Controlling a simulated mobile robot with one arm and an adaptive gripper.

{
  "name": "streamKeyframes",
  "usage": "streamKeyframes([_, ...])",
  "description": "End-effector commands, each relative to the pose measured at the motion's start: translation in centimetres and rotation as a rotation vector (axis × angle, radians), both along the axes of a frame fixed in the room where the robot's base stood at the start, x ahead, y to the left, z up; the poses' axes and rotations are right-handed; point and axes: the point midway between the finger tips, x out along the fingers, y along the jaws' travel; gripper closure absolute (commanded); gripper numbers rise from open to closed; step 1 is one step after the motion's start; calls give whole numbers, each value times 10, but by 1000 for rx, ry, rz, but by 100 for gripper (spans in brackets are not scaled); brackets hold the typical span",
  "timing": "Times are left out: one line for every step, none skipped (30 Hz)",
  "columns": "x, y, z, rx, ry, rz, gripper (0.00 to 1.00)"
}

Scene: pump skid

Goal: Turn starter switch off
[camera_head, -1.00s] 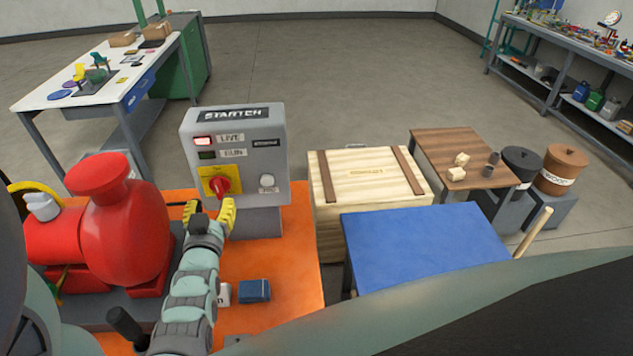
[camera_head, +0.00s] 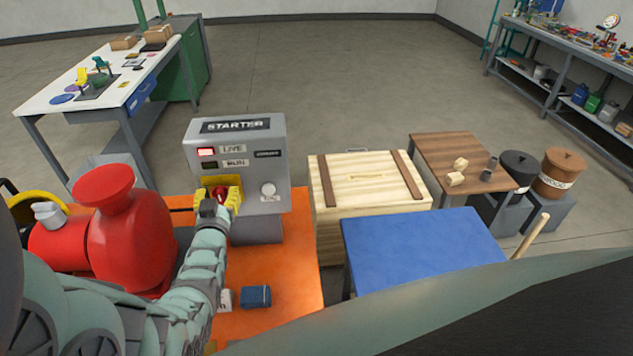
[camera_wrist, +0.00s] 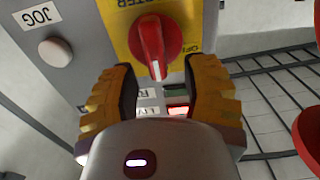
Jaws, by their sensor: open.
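The starter switch is a red rotary knob (camera_wrist: 152,47) on a yellow plate (camera_wrist: 188,20) with OFF lettering at its right in the wrist view. Its handle points down in that view. My gripper (camera_wrist: 160,72) is open, with one yellow finger on each side of the knob's lower end. I see no clear contact. In the head view my gripper (camera_head: 220,192) is at the front of the grey starter box (camera_head: 273,175), and the knob (camera_head: 221,193) is partly hidden by the fingers. The red LIVE lamp (camera_head: 206,152) is lit; the RUN lamp (camera_head: 209,165) looks dark.
A pale JOG button (camera_head: 268,189) is right of the switch. A red pump (camera_head: 125,235) stands close to the left of my arm. A blue box (camera_head: 256,296) lies on the orange base (camera_head: 285,265). A wooden crate (camera_head: 365,190) stands at the right.

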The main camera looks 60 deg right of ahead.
Motion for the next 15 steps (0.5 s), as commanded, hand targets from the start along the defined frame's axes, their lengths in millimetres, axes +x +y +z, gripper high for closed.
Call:
streamKeyframes([1,-4,1,0,0,-4,54])
streamKeyframes([1,-5,2,-1,0,-4,54])
streamKeyframes([2,-7,2,-1,0,-4,54])
streamKeyframes([3,-7,2,-1,1,-4,54])
streamKeyframes([3,-8,1,-1,2,-4,54])
streamKeyframes([4,-8,0,1,3,-4,54])
streamKeyframes([4,-8,0,2,4,-4,54])
streamKeyframes([4,-9,0,1,3,-4,54])
streamKeyframes([4,-9,0,1,3,-5,54])
streamKeyframes([5,-10,1,0,3,-5,54])
streamKeyframes([5,-10,1,-1,2,-5,54])
streamKeyframes([5,-10,1,-1,2,-5,54])
streamKeyframes([5,-10,1,-1,2,-5,54])
streamKeyframes([5,-10,1,-1,2,-5,54])
streamKeyframes([5,-10,1,-1,2,-5,54])
